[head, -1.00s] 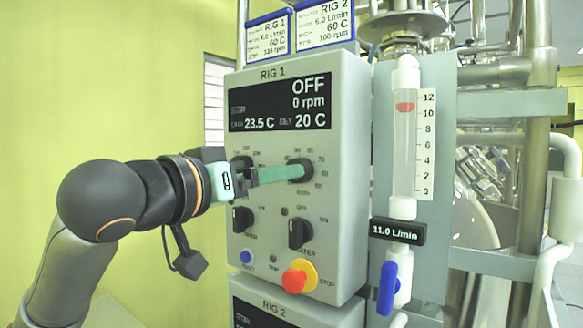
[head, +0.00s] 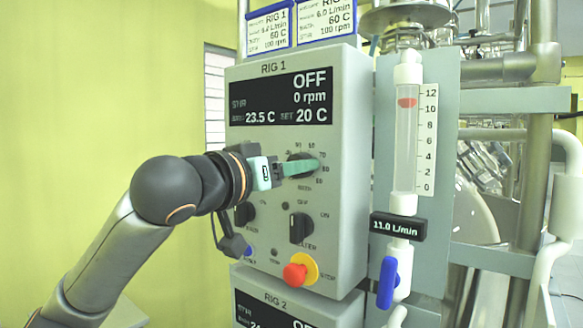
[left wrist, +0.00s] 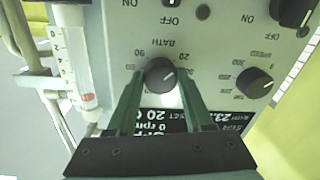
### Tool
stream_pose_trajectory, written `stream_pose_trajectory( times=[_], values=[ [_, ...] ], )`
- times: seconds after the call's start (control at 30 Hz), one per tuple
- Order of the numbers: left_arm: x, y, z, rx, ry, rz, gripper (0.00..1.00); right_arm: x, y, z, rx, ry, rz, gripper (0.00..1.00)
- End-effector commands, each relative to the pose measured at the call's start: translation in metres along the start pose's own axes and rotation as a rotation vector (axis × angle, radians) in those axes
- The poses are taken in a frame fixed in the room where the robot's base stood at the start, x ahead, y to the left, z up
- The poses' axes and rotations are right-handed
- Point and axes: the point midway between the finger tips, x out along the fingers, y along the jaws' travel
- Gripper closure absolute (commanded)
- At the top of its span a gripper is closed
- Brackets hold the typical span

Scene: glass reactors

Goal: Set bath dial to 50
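The black bath dial (head: 299,165) is on the upper part of the RIG 1 panel (head: 345,215). It also shows in the left wrist view (left wrist: 160,74), upside down, with BATH printed by it and a light pointer mark on its face. My left gripper (head: 312,167) is at the dial, its green fingers partly covering it in the head view. In the left wrist view the fingers (left wrist: 160,80) stand apart, one on each side of the dial; I cannot tell whether they touch it. The display (head: 281,98) reads OFF, 0 rpm, 23.5 C, SET 20 C. My right gripper is not in view.
Below the bath dial are the heater knob (head: 301,228) and a red stop button (head: 295,273) on yellow. The speed dial (left wrist: 254,83) is beside the gripper. A flowmeter (head: 405,140) with a blue valve handle (head: 387,283) stands right of the panel.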

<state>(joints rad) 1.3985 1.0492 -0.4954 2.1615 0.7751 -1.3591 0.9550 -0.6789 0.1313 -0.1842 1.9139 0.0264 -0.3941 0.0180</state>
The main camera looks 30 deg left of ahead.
Motion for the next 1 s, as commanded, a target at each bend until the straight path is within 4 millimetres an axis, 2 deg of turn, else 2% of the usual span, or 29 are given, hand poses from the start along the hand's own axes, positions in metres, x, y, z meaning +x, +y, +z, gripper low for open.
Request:
stream_pose_trajectory(
  times=[0.07,0.43,0.77,1.0],
  values=[
    [-0.0002,0.0001,-0.0001,0.000,0.000,0.000,0.59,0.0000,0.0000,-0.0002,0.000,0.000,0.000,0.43],
    [-0.0003,0.0002,-0.0003,0.000,0.001,0.001,1.00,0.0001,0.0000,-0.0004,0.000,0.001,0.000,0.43],
    [-0.0002,0.0001,-0.0009,0.036,0.002,0.000,1.00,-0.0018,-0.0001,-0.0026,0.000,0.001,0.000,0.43],
    [0.0000,-0.0003,-0.0020,0.169,0.010,0.000,1.00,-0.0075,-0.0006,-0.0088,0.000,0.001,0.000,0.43]
  ],
)
